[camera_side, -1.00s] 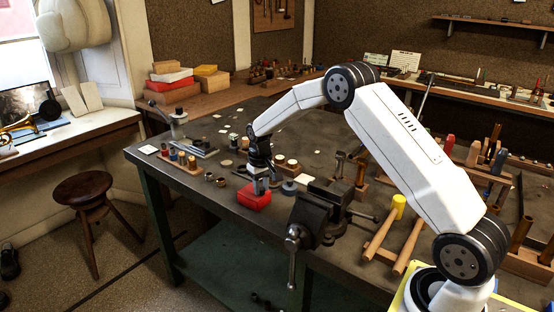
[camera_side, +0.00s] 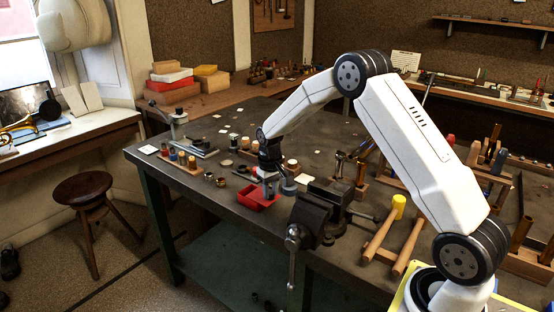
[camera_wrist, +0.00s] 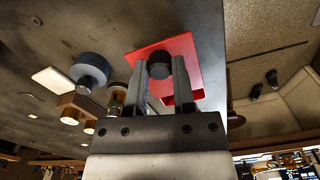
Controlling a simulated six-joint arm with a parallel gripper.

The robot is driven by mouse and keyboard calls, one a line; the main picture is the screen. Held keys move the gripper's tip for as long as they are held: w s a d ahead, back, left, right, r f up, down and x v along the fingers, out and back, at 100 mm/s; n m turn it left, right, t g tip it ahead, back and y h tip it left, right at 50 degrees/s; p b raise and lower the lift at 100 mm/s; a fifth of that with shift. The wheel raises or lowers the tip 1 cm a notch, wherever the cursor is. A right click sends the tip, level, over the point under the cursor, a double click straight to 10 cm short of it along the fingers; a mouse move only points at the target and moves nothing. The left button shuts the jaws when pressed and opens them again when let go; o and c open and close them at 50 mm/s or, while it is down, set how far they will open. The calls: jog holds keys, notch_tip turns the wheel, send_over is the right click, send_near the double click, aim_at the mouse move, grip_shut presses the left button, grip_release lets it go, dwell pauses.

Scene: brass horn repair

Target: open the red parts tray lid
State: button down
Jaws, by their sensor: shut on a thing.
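The red parts tray (camera_side: 250,203) sits near the front edge of the dark workbench, left of the vise, and its inside shows in the side view. My gripper (camera_side: 269,190) is at the tray's right side. In the wrist view my gripper (camera_wrist: 159,72) is shut on a dark round knob (camera_wrist: 159,63). The knob stands against the red lid (camera_wrist: 188,50), a flat sheet behind the fingers. In the side view my gripper hides much of the lid, so its exact tilt is hard to tell.
A black vise (camera_side: 312,215) stands close to the right of the tray. A blue-grey round piece (camera_side: 288,187) and small wooden-topped parts are near my gripper.

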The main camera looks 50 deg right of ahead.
jog(key=shift+c, duration=2.2)
grip_release()
jog(key=shift+r, duration=0.15)
jog(key=shift+r, duration=3.8)
